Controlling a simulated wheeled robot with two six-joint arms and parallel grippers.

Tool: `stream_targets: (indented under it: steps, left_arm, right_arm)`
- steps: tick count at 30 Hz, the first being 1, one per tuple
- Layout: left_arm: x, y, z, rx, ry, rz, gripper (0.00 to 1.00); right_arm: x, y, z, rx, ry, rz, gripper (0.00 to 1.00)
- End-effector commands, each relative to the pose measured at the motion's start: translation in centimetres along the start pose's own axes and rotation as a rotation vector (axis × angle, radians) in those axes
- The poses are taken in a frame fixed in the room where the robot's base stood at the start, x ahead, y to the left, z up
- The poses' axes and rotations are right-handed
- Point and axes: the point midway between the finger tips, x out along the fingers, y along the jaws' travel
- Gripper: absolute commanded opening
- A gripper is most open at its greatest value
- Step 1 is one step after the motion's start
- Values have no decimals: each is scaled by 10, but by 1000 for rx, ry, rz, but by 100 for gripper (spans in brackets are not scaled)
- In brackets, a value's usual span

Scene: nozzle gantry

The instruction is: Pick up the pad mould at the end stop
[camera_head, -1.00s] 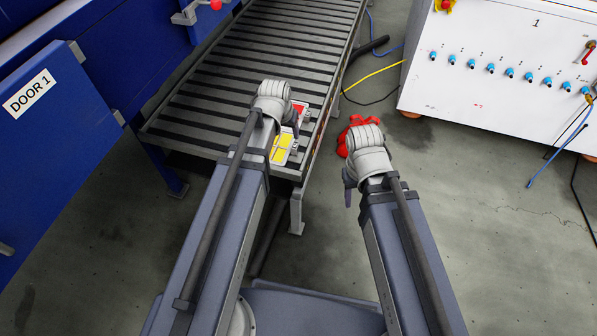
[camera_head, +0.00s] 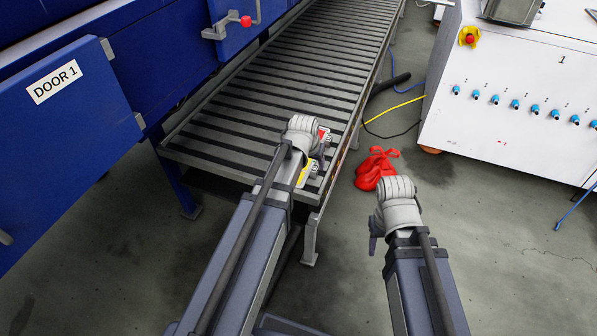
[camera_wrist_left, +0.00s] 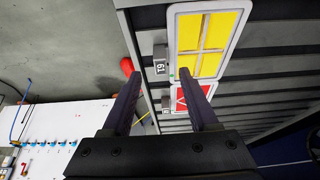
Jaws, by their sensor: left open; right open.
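Two flat moulds lie near the conveyor's end, partly hidden behind my left wrist in the head view. One has yellow panels in a pale frame (camera_head: 304,174) and lies nearest the end; the left wrist view shows it with several panels (camera_wrist_left: 213,35) and a numbered tag (camera_wrist_left: 161,60). The other has a red face (camera_head: 323,133), also seen in the left wrist view (camera_wrist_left: 190,100). I cannot tell an end stop apart. My left gripper (camera_wrist_left: 160,78) is open and empty, its fingertips overlapping the view of the moulds' tagged side. My right gripper (camera_head: 375,235) is open, off the conveyor, its fingers mostly hidden.
The slatted roller conveyor (camera_head: 235,110) runs away from me. A blue machine with a DOOR 1 panel (camera_head: 75,130) stands left. A red cloth-like heap (camera_head: 375,168) lies on the floor right of the conveyor.

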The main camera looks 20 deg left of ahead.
Motion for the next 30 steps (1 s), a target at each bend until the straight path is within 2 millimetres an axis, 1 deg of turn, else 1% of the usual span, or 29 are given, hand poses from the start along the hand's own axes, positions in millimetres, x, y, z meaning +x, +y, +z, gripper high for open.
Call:
stream_targets:
  steps: [5,9,13,16,22,23,30]
  left_arm:
    - [16,0,-1,0,0,0,60]
    - [35,0,-4,0,0,0,60]
    - [49,0,-3,0,0,0,60]
    - [53,0,-4,0,0,0,60]
    - [51,0,-4,0,0,0,60]
    - [51,0,-4,0,0,0,59]
    - [51,0,-4,0,0,0,32]
  right_arm:
    - [14,-1,-1,0,0,0,50]
    - [31,-3,-2,0,0,2,50]
    - [44,-3,-3,-1,0,4,50]
    - [47,-3,-3,-2,0,5,50]
    - [45,-3,-3,-2,0,6,50]
    - [45,-3,-3,-2,0,6,50]
    - [45,-3,-3,-1,0,6,50]
